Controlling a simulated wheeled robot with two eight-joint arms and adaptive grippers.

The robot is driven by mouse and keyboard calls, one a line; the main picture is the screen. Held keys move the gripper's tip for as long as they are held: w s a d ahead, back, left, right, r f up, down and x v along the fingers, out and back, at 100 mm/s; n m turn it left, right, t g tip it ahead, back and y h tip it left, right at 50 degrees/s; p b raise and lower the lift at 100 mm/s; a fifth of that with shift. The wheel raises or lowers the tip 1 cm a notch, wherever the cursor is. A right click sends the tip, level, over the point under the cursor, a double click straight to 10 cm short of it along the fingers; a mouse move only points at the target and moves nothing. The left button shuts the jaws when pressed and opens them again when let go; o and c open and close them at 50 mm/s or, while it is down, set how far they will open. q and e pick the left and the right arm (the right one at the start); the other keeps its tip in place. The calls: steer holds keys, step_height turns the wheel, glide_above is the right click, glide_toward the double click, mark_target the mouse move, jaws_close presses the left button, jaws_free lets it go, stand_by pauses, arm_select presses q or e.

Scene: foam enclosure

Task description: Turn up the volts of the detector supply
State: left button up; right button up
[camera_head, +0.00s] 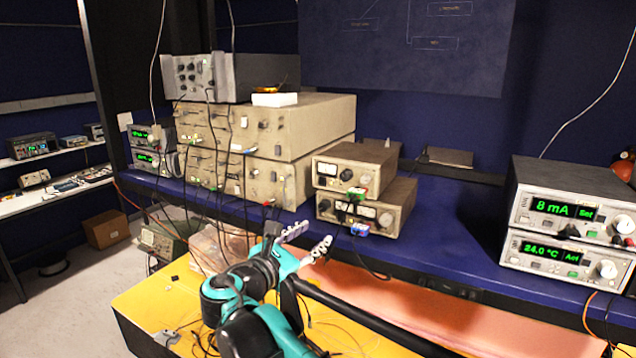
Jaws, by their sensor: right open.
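No label naming the detector supply can be read, so I cannot tell which unit it is. Two small beige meter units are stacked in the middle of the blue bench: the upper unit (378,160) and the lower unit (396,205). Each has a meter and dark knobs on its front. At the right, two digital units are stacked: the upper (560,190) shows "8 mA Set" and the lower (530,256) shows "24.0 °C Act". Each has a round pale knob at its right. My right gripper (307,241) is open and empty, in front of and below the meter units. My left gripper is out of view.
Large beige rack units (310,125) with many hanging cables stand left of the meter units. A grey knobbed unit (205,78) sits on top. Small green-display units (146,147) stand far left. A yellow surface (150,300) lies below the bench. Bare blue bench (455,225) separates the middle and right stacks.

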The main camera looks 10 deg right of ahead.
mark_target(322, 207)
steer(key=shift+n+t, duration=0.4)
steer(key=shift+n, duration=0.2)
steer(key=w+r, duration=0.1)
steer(key=w, duration=0.1)
steer(key=w+d+r+p, duration=0.1)
steer(key=w, duration=0.1)
steer(key=w+d+r+p, duration=0.1)
steer(key=w, duration=0.1)
steer(key=shift+w+d, duration=0.25)
steer(key=shift+w, duration=0.15)
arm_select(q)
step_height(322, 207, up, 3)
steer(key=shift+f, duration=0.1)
arm_select(e)
jaws_close()
